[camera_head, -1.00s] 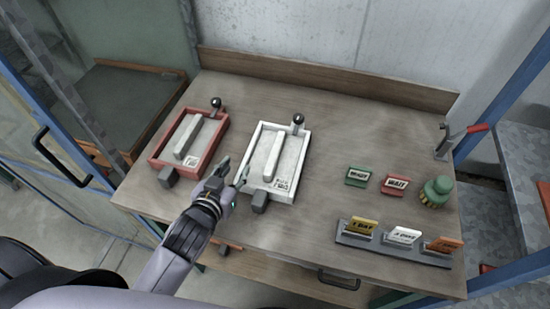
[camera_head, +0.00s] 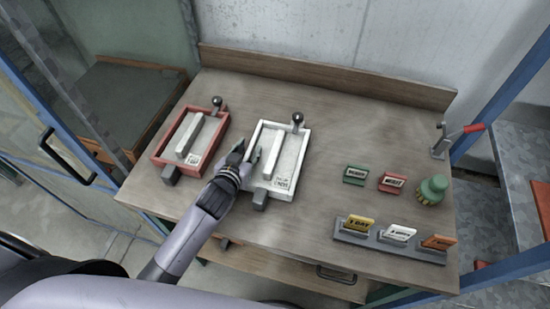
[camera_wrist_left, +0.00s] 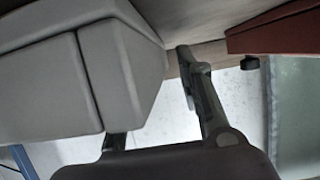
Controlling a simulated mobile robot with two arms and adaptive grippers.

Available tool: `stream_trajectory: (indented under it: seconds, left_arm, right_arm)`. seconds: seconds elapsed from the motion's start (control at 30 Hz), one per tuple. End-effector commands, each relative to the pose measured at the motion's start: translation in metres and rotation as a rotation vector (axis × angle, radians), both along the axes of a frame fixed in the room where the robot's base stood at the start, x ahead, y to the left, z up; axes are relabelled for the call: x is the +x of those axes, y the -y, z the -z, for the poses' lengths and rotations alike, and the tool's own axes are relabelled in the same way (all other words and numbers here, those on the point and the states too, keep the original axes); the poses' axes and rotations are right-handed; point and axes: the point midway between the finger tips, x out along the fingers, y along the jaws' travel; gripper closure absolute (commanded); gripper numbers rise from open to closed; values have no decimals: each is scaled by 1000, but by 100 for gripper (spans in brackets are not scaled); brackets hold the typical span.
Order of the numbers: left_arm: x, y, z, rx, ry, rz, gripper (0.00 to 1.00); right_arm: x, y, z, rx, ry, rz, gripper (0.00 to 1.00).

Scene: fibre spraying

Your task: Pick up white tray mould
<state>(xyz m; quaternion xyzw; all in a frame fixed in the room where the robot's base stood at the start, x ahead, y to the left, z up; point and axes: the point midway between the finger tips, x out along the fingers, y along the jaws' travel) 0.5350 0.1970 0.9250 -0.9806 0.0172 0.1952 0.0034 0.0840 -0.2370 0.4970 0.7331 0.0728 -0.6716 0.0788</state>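The white tray mould (camera_head: 289,157) lies on the wooden bench in the head view. It has a pale bar inside, a black ball knob at its far right corner and a grey block at its near end. My left gripper (camera_head: 248,151) is at its left side, fingers spread, one close to the left rim. In the left wrist view a large pale block (camera_wrist_left: 50,85), likely part of this mould, fills the left and hides part of one finger. The other finger stands apart from it. Contact cannot be told. My right gripper is not in view.
A red tray mould (camera_head: 160,146) lies left of my gripper, and its edge shows in the left wrist view (camera_wrist_left: 275,35). Green and red cards, a green object (camera_head: 433,189) and a card rack (camera_head: 385,245) occupy the bench's right. Bench between the white mould and cards is clear.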

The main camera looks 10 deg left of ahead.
Motion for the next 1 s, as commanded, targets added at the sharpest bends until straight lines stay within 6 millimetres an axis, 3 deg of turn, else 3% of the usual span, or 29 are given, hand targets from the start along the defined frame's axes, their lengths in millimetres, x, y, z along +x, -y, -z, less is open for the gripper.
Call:
stream_trajectory:
  seconds: [0.13,0.63,1.0]
  left_arm:
    - [0,0,0,0,0,0,67]
    - [-1,0,0,0,0,0,100]
    - [-1,0,0,0,-1,0,100]
  right_arm:
    - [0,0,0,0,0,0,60]
    - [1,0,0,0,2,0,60]
    - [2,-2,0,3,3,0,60]
